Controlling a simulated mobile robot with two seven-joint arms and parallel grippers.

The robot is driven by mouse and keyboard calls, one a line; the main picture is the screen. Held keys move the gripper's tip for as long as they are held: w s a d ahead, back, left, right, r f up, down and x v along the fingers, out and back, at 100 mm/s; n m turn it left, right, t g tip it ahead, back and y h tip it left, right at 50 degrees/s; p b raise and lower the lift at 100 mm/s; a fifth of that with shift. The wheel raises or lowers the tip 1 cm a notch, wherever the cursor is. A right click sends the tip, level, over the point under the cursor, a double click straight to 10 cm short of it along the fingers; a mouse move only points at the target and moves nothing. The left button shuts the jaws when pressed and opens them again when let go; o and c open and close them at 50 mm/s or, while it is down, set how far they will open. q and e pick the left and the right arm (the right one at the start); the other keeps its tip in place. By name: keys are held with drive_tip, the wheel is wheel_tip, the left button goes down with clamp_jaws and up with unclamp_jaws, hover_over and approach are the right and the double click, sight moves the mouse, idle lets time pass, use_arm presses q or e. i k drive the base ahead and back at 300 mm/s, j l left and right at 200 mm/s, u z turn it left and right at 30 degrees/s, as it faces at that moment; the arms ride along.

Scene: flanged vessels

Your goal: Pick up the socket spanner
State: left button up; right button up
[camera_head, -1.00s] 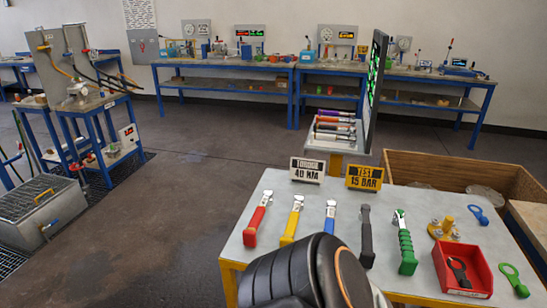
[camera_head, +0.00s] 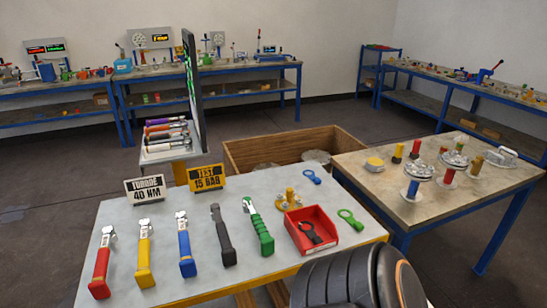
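Several hand tools lie in a row on the grey table (camera_head: 262,194). They are a red-handled tool (camera_head: 103,262), a yellow-handled tool (camera_head: 145,253), a blue-handled tool (camera_head: 185,246), a dark grey tool (camera_head: 223,236) and a green-handled tool (camera_head: 258,227). The red, yellow, blue and green ones have metal heads at the far end. I cannot tell which one is the socket spanner. A black rounded part of my arm covers the table's near right corner. Neither gripper shows.
A red tray (camera_head: 311,229) holds a black tool. Beside it are brass parts (camera_head: 290,200) and a green ring-ended tool (camera_head: 350,219). Signs reading 40 NM (camera_head: 145,189) and 15 BAR (camera_head: 206,177) stand behind. A second table (camera_head: 385,186) with flanged vessels is right, a wooden crate (camera_head: 236,156) behind.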

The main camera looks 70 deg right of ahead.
sight(228, 253)
drive_tip(key=z, duration=1.8)
drive_tip(key=i+l, duration=0.15)
drive_tip(key=l, duration=0.3)
drive_tip(key=i+l, duration=0.1)
drive_tip(key=l, duration=0.3)
drive_tip(key=i+l+u, duration=0.15)
drive_tip(key=l, duration=0.3)
drive_tip(key=l+u, duration=0.1)
drive_tip(key=l, duration=0.3)
